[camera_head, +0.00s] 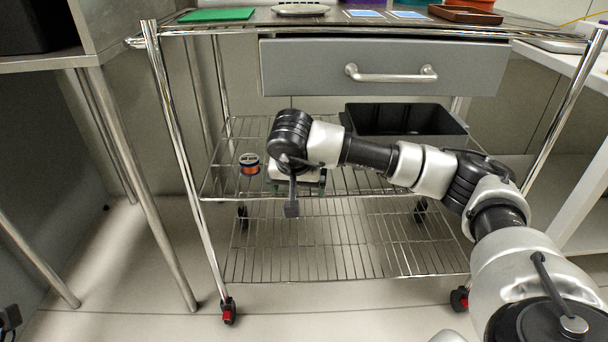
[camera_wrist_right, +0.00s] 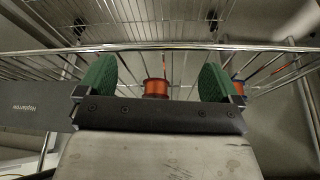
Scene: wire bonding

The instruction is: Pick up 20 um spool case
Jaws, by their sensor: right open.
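An orange spool case with a pale, dark-ringed top (camera_head: 249,164) stands on the cart's middle wire shelf, left of my right gripper (camera_head: 297,185). In the right wrist view, my right gripper (camera_wrist_right: 157,75) is open, its green fingers wide apart and empty. An orange spool case (camera_wrist_right: 156,87) shows between those fingers, beyond the palm edge. Another orange spool case with a blue edge (camera_wrist_right: 238,86) is partly hidden behind the right-hand finger. I cannot read any size label, so I cannot tell which is 20 um. My left gripper is out of view.
A black bin (camera_head: 405,118) stands on the middle shelf behind my right arm. A grey drawer (camera_head: 385,68) hangs above under the cart's top. The lower wire shelf (camera_head: 340,245) is empty. Chrome posts (camera_head: 180,150) bound the cart. A grey bench is at left.

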